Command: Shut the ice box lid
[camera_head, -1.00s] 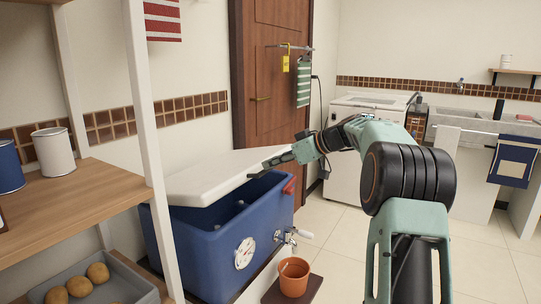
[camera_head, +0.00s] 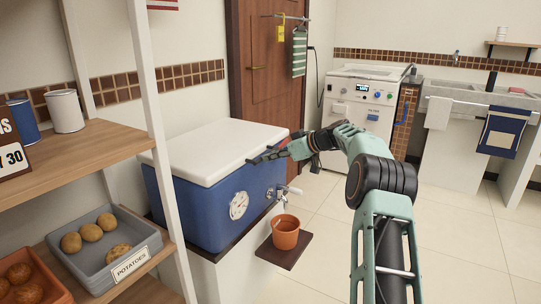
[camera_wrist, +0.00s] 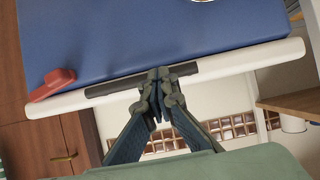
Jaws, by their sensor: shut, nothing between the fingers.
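The ice box is a blue chest (camera_head: 208,208) with a white lid (camera_head: 215,150), a round dial and a tap on its front. The lid lies flat along the top of the body, with no gap visible in the head view. In the wrist view the lid's white edge (camera_wrist: 240,62) runs along the blue body (camera_wrist: 150,30). My gripper (camera_head: 262,158) is at the lid's right end, fingers together and empty. In the wrist view my gripper (camera_wrist: 159,75) is at a dark strip (camera_wrist: 110,86) on the lid edge; I cannot tell whether they touch.
A terracotta pot (camera_head: 285,232) stands on a small dark shelf below the tap. A wooden rack with a grey potato bin (camera_head: 100,255) stands close at left. A white machine (camera_head: 360,105) and a sink are behind. The tiled floor at right is clear.

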